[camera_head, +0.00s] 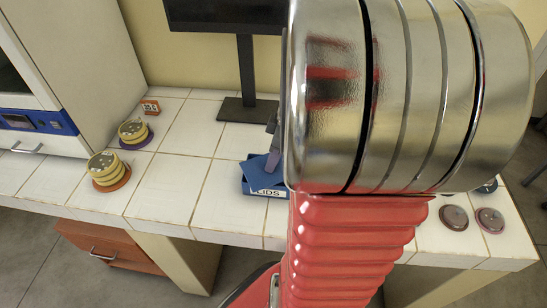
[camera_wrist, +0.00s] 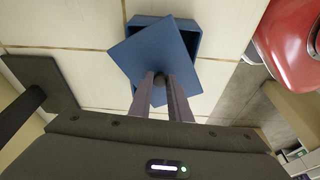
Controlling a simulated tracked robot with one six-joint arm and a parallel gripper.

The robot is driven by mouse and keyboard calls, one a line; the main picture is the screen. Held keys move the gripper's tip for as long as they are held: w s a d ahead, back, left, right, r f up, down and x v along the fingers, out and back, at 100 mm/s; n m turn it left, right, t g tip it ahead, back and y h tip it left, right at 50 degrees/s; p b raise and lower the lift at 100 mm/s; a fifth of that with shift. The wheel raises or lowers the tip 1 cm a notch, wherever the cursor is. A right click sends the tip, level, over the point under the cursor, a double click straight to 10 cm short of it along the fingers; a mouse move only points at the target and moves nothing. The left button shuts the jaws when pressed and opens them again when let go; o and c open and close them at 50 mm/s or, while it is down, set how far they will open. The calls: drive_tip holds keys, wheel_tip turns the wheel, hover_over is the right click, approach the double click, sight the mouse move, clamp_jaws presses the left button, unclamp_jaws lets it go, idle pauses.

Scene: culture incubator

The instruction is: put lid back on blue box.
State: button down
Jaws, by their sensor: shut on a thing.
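The blue box (camera_head: 262,190), labelled "LIDS", stands on the white tiled bench, partly hidden behind my arm in the head view. The blue square lid (camera_wrist: 148,58) is over the box (camera_wrist: 191,32) in the wrist view, turned at an angle to it. A corner of the box's dark inside shows beside the lid. My gripper (camera_wrist: 160,82) is shut on the lid's dark knob. In the head view the lid (camera_head: 256,168) looks tilted at the box top; I cannot tell whether it touches the rim. My gripper (camera_head: 272,150) is mostly hidden there.
A monitor (camera_head: 240,108) stands behind the box. Round dark discs (camera_head: 453,217) lie at the right front. Bench left of the box is clear.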

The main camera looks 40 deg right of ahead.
drive_tip(key=c, duration=1.6)
unclamp_jaws()
drive_tip(key=shift+o, duration=0.8)
drive_tip(key=o, duration=0.3)
drive_tip(key=shift+o, duration=0.2)
drive_tip(key=shift+r, duration=0.15)
drive_tip(key=shift+r, duration=3.35)
drive_tip(key=shift+c, duration=0.4)
clamp_jaws()
